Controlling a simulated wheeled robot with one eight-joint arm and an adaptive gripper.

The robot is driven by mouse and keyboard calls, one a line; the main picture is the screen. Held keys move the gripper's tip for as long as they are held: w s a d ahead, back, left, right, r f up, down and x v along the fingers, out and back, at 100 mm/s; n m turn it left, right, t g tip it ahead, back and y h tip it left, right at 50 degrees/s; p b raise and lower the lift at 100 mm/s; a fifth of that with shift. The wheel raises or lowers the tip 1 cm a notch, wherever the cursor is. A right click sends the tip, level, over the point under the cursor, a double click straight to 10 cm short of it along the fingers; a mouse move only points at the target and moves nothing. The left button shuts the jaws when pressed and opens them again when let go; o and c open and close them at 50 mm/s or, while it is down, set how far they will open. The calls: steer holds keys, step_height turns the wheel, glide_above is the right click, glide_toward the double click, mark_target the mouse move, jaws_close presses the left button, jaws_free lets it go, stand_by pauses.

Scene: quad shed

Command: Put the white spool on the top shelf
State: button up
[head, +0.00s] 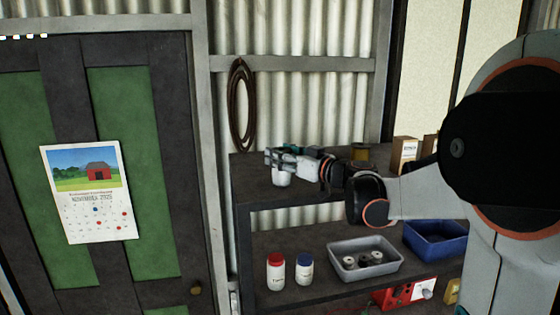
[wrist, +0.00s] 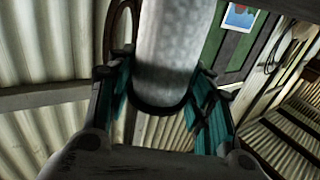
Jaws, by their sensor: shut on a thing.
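My gripper (head: 284,160) is over the left part of the top shelf (head: 262,183), shut on the white spool (head: 282,177). The spool hangs below the fingers in the head view; I cannot tell whether its underside touches the shelf board. In the wrist view the spool (wrist: 175,50) is a pale grey-white cylinder between the two teal-padded fingers (wrist: 160,105). Its far end runs out of the picture at the top.
The lower shelf (head: 290,240) holds a red-capped jar (head: 275,271), a blue-capped jar (head: 304,272), a grey tray (head: 340,275) with small spools, and a blue bin (head: 435,250).

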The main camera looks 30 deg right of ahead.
steer(key=shift+s+r, duration=0.15)
steer(key=shift+s, duration=0.15)
steer(key=o, duration=0.8)
steer(key=shift+w+f, duration=0.1)
steer(key=shift+f, duration=0.1)
steer(key=o, duration=0.4)
steer(key=shift+r, duration=0.1)
